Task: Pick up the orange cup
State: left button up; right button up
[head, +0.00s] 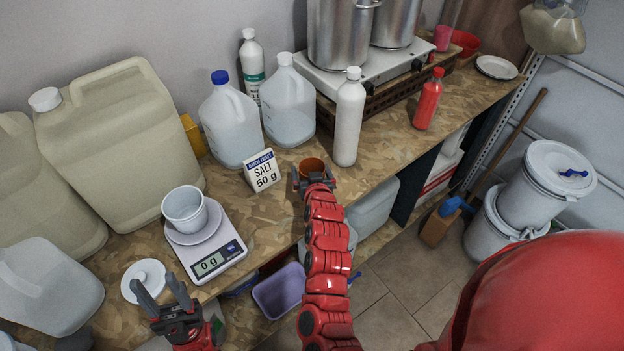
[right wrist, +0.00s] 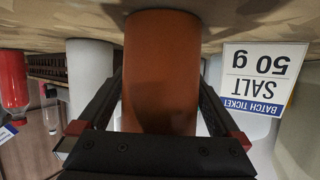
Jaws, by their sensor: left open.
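The orange cup (head: 312,167) stands on the worktop near its front edge, right of the salt ticket. In the right wrist view, which is upside down, the orange cup (right wrist: 162,70) fills the middle and its base seems to meet the worktop. My right gripper (head: 314,175) is at the cup, with one finger on each side of it. In the right wrist view the fingers of that gripper (right wrist: 161,80) lie close along the cup's sides; I cannot tell whether they press on it. My left gripper (head: 164,287) is open and empty, below the scale.
The salt ticket (head: 262,170) and a white bottle (head: 348,117) stand close to the cup. A scale (head: 208,250) reading 0 g holds a white cup (head: 185,209). Jugs (head: 230,122) line the back. A red bottle (head: 428,99) stands right, with clear worktop before it.

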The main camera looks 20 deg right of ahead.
jog(key=c, duration=1.2)
